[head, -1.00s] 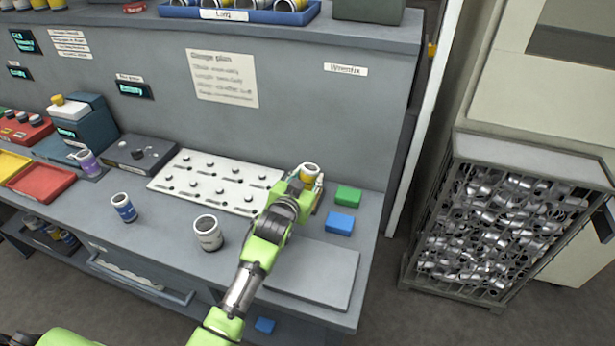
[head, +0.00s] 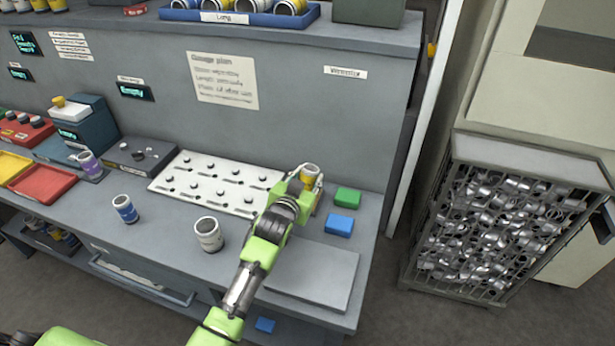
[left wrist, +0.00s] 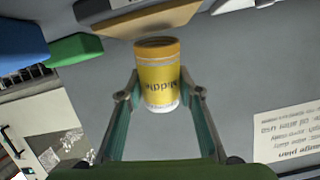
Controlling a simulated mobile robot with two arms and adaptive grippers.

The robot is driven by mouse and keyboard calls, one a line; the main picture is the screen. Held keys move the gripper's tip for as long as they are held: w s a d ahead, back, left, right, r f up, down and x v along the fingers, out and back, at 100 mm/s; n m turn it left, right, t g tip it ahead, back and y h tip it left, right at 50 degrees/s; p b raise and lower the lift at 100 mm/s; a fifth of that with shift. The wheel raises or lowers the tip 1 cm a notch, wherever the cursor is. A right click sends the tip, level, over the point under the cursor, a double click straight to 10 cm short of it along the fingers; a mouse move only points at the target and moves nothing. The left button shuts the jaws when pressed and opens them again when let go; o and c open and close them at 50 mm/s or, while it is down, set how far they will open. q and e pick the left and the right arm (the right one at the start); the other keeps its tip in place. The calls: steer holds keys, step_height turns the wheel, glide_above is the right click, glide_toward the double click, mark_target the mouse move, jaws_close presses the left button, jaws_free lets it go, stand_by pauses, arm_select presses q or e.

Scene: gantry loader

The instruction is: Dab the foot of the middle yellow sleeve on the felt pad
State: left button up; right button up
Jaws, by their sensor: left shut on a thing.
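My left gripper (head: 308,182) is shut on the middle yellow sleeve (head: 310,176), at the back right of the bench. In the left wrist view the yellow sleeve (left wrist: 159,75) stands between the two fingertips, its "Middle" label upside down and a hollow end toward the picture top. A flat brown block (left wrist: 147,20) lies just beyond that end; it looks like the felt pad, but I cannot tell for sure. I cannot tell whether sleeve and block touch. In the head view my gripper mostly hides this block. My right gripper is not in view.
A green block (head: 347,197) and a blue block (head: 340,224) lie right of my gripper. A white pegged board (head: 190,190) lies to the left. A bare grey plate (head: 318,276) lies at front right.

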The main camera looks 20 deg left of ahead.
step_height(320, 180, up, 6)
steer(key=p, duration=0.5)
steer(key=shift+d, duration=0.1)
stand_by(0.5)
